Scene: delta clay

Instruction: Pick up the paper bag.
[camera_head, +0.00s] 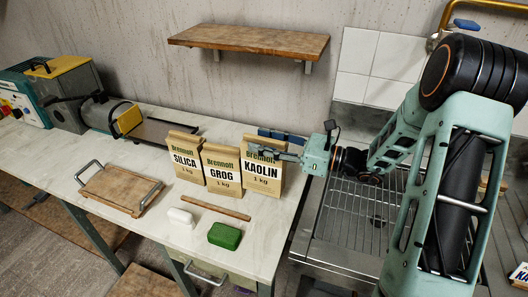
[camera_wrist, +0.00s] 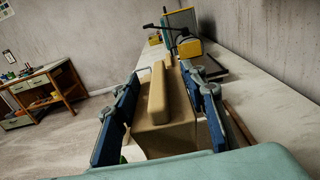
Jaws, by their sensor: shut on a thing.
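Three brown paper bags stand in a row on the worktop in the head view: SILICA (camera_head: 185,160), GROG (camera_head: 222,166) and KAOLIN (camera_head: 261,174). My gripper (camera_head: 268,143) reaches in from the right and is shut on the upper part of the KAOLIN bag, one finger in front and one behind. In the wrist view my gripper (camera_wrist: 165,112) has its blue-padded fingers on either side of the brown KAOLIN bag (camera_wrist: 160,137). The bag looks upright. I cannot tell whether its base touches the worktop.
A wooden tray with metal handles (camera_head: 118,189) lies at left. A white block (camera_head: 180,216), a green block (camera_head: 224,236) and a wooden stick (camera_head: 216,207) lie in front of the bags. A wire rack (camera_head: 362,210) is at right. A wall shelf (camera_head: 250,40) hangs above.

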